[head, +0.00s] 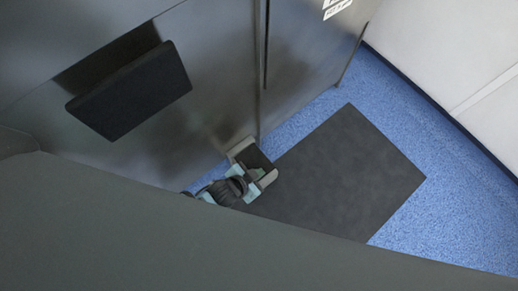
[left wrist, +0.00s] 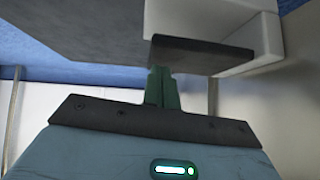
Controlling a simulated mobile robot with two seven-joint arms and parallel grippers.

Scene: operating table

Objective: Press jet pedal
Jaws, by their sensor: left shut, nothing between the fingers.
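The jet pedal is a small dark plate in a pale housing at the foot of the steel cabinet. The pedal (head: 252,157) shows in the head view just beyond my left gripper (head: 260,175). In the left wrist view the dark pedal plate (left wrist: 205,53) juts from its white housing (left wrist: 240,28). The green fingers of my left gripper (left wrist: 161,75) are shut and empty, with their tips at the left end of the plate. I cannot tell whether they touch it. My right gripper is not in view.
A dark mat (head: 350,175) lies on the blue floor (head: 420,135) in front of the cabinet (head: 215,85). A black panel (head: 135,92) sticks out from the cabinet higher up. A white wall (head: 455,60) stands at the right. The mat is clear on its right side.

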